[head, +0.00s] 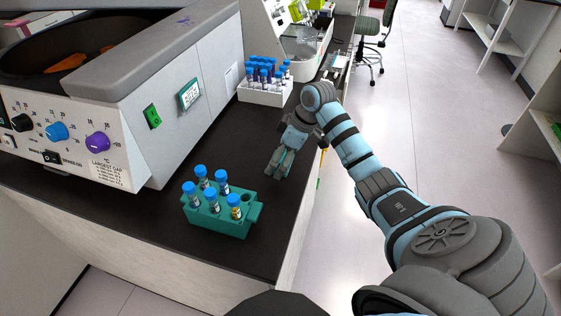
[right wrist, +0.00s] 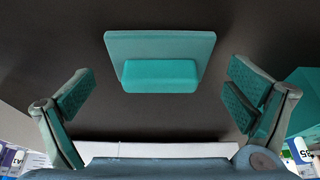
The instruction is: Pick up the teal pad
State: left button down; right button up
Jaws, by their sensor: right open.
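The teal pad (right wrist: 160,75) shows in the right wrist view as a flat plate with a raised block on it, over the dark counter. My right gripper (right wrist: 160,100) is open, with one finger on each side of the pad's line and a gap on both sides. Neither finger touches it. In the head view my right gripper (head: 279,170) points down over the black counter, behind the teal tube rack; I cannot tell the pad from the fingers there. My left gripper is not in view.
The teal rack (head: 222,225) with several blue-capped tubes stands near the counter's front. A white rack (head: 265,96) of tubes stands behind my right gripper. A large grey machine (head: 140,100) fills the left. The counter's right edge is close to my right gripper.

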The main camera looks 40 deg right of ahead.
jog(key=c, duration=1.3)
jog(key=shift+s, duration=0.1)
jog(key=shift+c, duration=0.5)
jog(key=shift+r, duration=0.15)
jog(key=r+p, duration=0.1)
jog(key=r, duration=0.9)
jog(key=shift+w+r, duration=0.15)
jog(key=shift+w, duration=0.05)
notch_tip(320, 180, up, 10)
jog(key=p, duration=0.8)
jog(key=shift+s+f, duration=0.1)
jog(key=shift+f, duration=0.1)
